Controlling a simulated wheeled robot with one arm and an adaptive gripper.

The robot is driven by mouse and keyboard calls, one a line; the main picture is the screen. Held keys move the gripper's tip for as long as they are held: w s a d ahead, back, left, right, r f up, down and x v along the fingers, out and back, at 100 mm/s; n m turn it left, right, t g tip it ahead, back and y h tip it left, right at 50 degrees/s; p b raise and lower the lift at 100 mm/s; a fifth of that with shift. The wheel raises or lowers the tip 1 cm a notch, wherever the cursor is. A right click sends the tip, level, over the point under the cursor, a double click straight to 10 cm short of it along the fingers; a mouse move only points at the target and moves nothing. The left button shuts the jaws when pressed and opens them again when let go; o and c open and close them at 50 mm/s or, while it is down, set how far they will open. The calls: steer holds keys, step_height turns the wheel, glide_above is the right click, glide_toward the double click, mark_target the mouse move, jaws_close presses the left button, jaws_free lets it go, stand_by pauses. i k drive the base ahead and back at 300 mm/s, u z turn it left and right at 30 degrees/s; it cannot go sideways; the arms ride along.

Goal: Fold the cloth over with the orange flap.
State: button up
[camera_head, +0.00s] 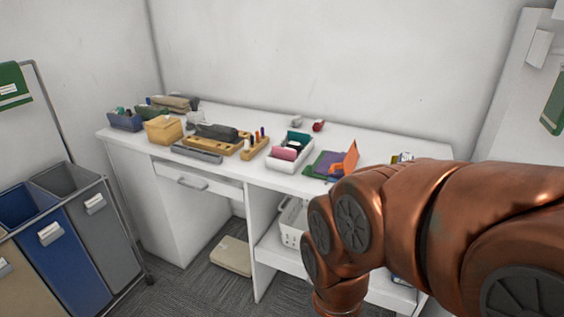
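The cloth (322,166) lies near the front edge of the white desk, right of the middle. It looks green and purple. Its orange flap (351,156) stands up at a tilt on the right side, above the rest of the cloth. My copper-coloured arm reaches in from the right and bends down in front of the desk. It passes just below and right of the cloth and may cover part of the desk there. My gripper is out of the picture, below the lower edge.
A white tray (273,159) with pink and green items stands left of the cloth. A wooden holder with pens (252,148) and several boxes fill the desk's left side. A small red item (318,125) lies behind. Sorting bins (62,235) stand at the left.

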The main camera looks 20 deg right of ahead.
mark_target(350, 161)
steer(key=u, duration=0.6)
steer(key=i, duration=1.1)
steer(key=u, duration=0.1)
